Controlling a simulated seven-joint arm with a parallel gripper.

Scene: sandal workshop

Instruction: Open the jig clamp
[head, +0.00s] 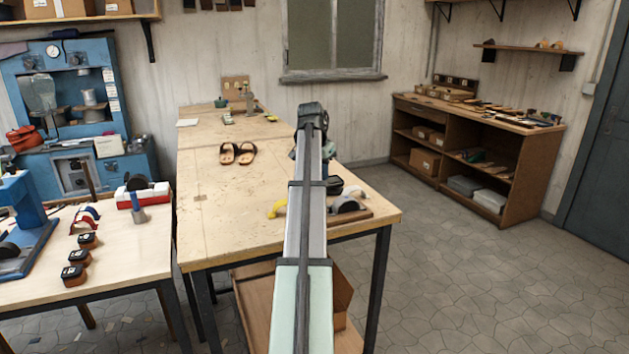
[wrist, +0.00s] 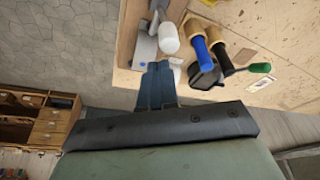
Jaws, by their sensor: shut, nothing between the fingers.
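In the wrist view, a grey metal fitting with a white rounded tip (wrist: 168,38), which looks like the jig clamp, sits on a wooden board near the bench edge. My gripper (wrist: 159,66) has blue fingers, pressed together and empty. The fingertips point at the fitting, just below the white tip in the picture; I cannot tell whether they touch anything. In the head view my own arm reaches over the bench and hides the fingers. A board with a grey curved form (head: 345,205) shows right of the arm; I cannot make out the clamp there.
Blue-handled (wrist: 203,55) and black-handled (wrist: 222,58) tools and a green handle (wrist: 260,68) lie right of the fingers. The workbench (head: 225,190) bears a pair of sandals (head: 237,153) and a yellow handle (head: 277,208). A side table stands left; floor is open on the right.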

